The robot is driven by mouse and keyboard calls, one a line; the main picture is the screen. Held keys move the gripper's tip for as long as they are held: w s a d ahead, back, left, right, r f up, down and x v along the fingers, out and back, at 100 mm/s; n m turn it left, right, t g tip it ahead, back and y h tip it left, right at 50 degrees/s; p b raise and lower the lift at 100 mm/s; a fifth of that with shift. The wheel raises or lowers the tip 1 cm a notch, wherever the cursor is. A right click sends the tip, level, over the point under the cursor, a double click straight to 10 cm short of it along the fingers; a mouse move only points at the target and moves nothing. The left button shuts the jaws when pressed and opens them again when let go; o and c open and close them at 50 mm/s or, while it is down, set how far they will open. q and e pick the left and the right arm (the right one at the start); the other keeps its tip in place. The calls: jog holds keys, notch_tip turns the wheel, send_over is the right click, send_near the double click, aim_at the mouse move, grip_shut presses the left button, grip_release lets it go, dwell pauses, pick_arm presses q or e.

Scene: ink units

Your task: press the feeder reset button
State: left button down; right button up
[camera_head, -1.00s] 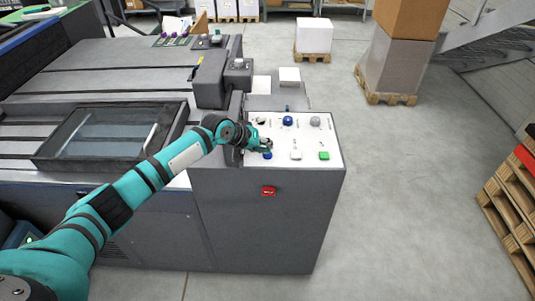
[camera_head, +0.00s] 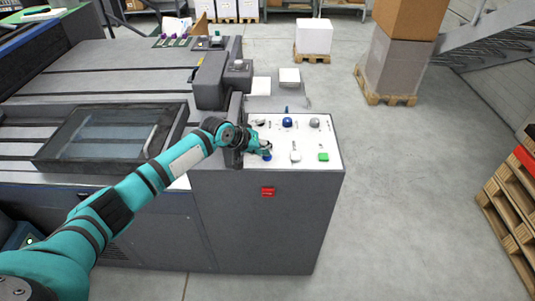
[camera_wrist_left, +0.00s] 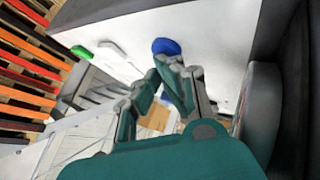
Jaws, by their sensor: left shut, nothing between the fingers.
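The white control panel (camera_head: 309,142) on top of the grey cabinet carries several controls. A blue button (camera_head: 267,158) is at its front left, with a white switch (camera_head: 295,156) and a green square button (camera_head: 323,157) to its right. I cannot read the labels, so I cannot tell which is the feeder reset button. My left gripper (camera_head: 265,148) is shut and empty, its tips close by the blue button. In the left wrist view the blue button (camera_wrist_left: 166,46) is just beyond the fingertips (camera_wrist_left: 170,64); I cannot tell if they touch. My right gripper is out of view.
A blue knob (camera_head: 287,122) and a grey knob (camera_head: 314,122) stand along the panel's back row. A red switch (camera_head: 267,192) is on the cabinet's front face. A dark housing (camera_head: 211,80) rises behind left. Open floor lies to the right, before wooden pallets (camera_head: 510,205).

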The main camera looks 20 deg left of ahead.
pick_arm(q)
jog(key=shift+a+r+p, duration=0.25)
jog(key=shift+r+p, duration=0.1)
jog(key=shift+r, duration=0.2)
jog(key=shift+d+r, duration=0.1)
jog(key=shift+r, duration=0.15)
notch_tip(320, 180, up, 5)
jog(key=p, duration=0.5)
jog(key=shift+f, duration=0.2)
